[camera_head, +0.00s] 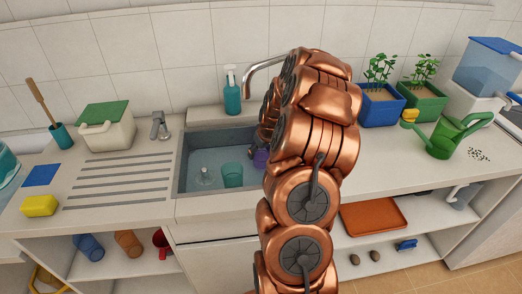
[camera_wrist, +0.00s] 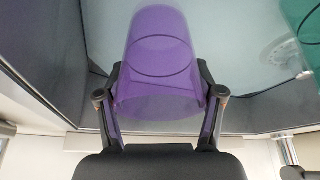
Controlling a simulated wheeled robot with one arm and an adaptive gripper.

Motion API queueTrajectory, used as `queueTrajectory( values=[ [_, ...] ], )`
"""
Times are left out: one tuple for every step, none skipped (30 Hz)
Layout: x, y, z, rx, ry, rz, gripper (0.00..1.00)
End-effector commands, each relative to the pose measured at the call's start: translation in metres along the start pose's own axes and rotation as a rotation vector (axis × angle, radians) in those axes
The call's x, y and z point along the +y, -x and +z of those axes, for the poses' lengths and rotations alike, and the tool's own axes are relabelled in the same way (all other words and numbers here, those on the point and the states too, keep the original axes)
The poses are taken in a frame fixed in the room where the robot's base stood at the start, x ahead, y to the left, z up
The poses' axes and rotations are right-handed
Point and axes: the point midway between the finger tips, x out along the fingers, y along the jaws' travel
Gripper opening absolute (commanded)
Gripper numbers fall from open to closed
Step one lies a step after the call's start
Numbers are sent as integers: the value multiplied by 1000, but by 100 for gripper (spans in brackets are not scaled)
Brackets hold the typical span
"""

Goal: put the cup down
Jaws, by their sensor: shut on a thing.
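A translucent purple cup (camera_wrist: 160,62) fills the middle of the wrist view. My gripper (camera_wrist: 160,98) is shut on it, with one finger on each side. In the head view the purple cup (camera_head: 261,158) shows only in part, at the left edge of my copper arm, over the sink basin (camera_head: 184,172). My arm hides the gripper there. I cannot tell whether the cup touches the basin floor.
A teal cup (camera_head: 232,175) and a clear glass object (camera_head: 205,175) are in the sink, left of the purple cup. A faucet (camera_head: 262,66) arches behind. A soap bottle (camera_head: 232,92) stands at the back rim. The ridged drainboard (camera_head: 120,180) at left is mostly bare.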

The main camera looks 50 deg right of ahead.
Motion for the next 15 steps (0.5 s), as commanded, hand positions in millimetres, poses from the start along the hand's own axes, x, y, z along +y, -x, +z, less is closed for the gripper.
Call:
queueTrajectory(
  values=[
    [0,-2,1,0,0,0,43],
    [0,-2,1,0,0,0,43],
    [0,-4,1,0,0,0,43],
    [0,-4,2,0,0,0,43],
    [0,-3,1,0,0,0,70],
    [0,-3,1,0,0,0,74],
    [0,-3,1,0,0,0,78],
    [0,-3,1,0,0,0,81],
    [0,-3,1,0,0,0,85],
    [0,-3,1,0,0,0,88],
    [0,-3,1,0,0,0,91],
    [0,-3,1,0,0,0,93],
    [0,-3,1,0,0,0,93],
    [0,-3,1,0,0,0,93],
    [0,-3,1,0,0,0,93]
  ],
)
